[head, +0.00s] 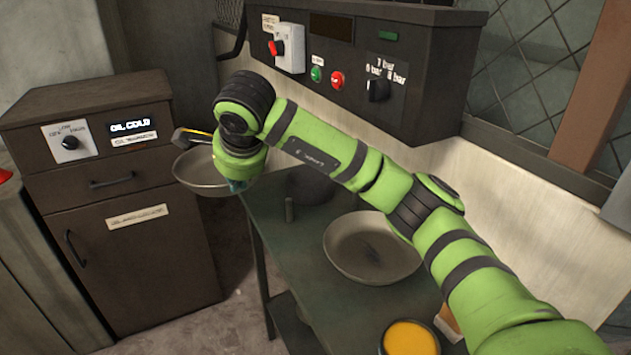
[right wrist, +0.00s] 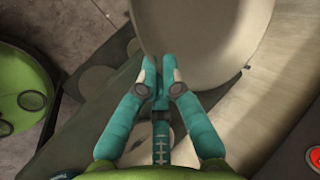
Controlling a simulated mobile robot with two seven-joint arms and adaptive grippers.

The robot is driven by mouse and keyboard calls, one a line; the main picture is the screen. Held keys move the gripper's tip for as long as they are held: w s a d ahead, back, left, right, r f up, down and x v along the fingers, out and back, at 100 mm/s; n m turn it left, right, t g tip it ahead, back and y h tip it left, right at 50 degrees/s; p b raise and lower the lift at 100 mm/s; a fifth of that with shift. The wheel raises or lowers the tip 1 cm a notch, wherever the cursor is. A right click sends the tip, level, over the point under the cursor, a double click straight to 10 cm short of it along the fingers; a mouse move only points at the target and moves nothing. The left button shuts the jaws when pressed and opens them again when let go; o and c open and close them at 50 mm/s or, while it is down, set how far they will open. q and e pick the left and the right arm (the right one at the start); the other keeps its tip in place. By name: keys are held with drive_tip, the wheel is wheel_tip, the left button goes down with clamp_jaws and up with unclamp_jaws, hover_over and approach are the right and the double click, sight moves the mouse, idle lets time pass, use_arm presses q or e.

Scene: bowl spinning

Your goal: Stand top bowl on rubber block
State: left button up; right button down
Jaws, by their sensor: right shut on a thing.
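My right gripper (head: 238,185) has teal fingers and is shut on the rim of a pale grey bowl (head: 201,170). It holds the bowl in the air past the table's left edge, tilted a little. In the right wrist view the closed fingertips (right wrist: 160,80) pinch the near rim of this bowl (right wrist: 205,40). A second grey bowl (head: 365,250) sits on the green table (head: 325,310). A dark rounded block (head: 312,186) stands behind the gripper, partly hidden by my arm; I cannot tell if it is the rubber block. My left gripper is not in view.
A short grey peg (head: 289,209) stands on the table near the dark block. A cup of orange stuff (head: 409,339) is at the front. A control box (head: 370,60) hangs on the wall behind; a brown cabinet (head: 125,200) stands left.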

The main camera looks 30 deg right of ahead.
drive_tip(key=s+d+p, duration=0.1)
drive_tip(key=d+p, duration=0.1)
drive_tip(key=d, duration=1.7)
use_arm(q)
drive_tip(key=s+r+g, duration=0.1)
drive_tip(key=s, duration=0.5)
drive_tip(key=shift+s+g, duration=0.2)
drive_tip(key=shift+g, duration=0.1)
use_arm(e)
wheel_tip(320, 180, down, 7)
drive_tip(key=shift+d, duration=0.3)
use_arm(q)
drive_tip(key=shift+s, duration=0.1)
use_arm(e)
drive_tip(key=c, duration=1.6)
unclamp_jaws()
drive_tip(key=shift+s+f, duration=0.1)
drive_tip(key=shift+o, duration=1)
